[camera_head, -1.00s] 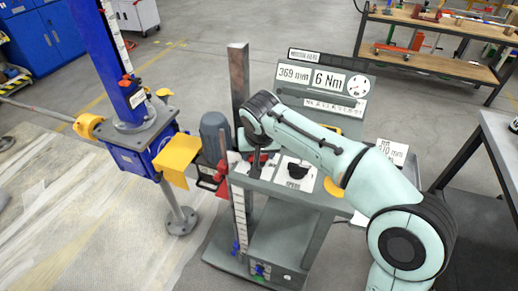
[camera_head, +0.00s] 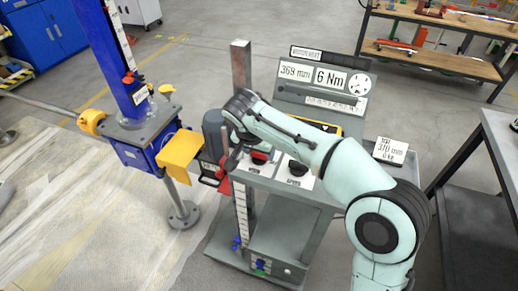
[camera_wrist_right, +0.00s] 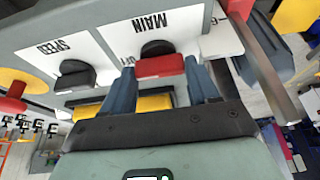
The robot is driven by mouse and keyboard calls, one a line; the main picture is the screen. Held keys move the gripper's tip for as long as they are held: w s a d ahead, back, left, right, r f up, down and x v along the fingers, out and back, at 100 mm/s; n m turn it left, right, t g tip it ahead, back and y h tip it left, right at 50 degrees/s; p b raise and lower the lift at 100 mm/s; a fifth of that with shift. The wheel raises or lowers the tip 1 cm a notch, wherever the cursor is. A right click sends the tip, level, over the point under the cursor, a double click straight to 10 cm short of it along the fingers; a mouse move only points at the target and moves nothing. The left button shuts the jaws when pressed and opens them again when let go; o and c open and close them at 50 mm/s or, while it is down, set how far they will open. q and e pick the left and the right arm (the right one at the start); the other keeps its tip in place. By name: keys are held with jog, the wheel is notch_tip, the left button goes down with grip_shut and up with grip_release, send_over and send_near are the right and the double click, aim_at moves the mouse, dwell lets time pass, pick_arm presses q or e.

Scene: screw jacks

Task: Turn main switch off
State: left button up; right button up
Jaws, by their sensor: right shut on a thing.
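The main switch is a red handle on a black base, seen in the head view (camera_head: 260,157) on the bench's white MAIN label. In the right wrist view the red handle (camera_wrist_right: 160,66) lies between the fingers of my right gripper (camera_wrist_right: 163,84), one finger on each side and shut on it. In the head view my right gripper (camera_head: 234,160) points down at the left part of the bench top, and the wrist partly covers it. The switch's exact position mark is hard to read. My left gripper is not in view.
A black SPEED knob (camera_head: 297,168) sits right of the switch. Behind stands a display panel (camera_head: 322,85) reading 369 mm and 6 Nm. A grey motor (camera_head: 213,135) and a blue screw jack with a yellow guard (camera_head: 180,151) stand close on the left.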

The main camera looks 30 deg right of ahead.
jog(key=shift+r, duration=0.1)
jog(key=o, duration=1.1)
jog(key=shift+s, duration=0.1)
jog(key=shift+c, duration=0.2)
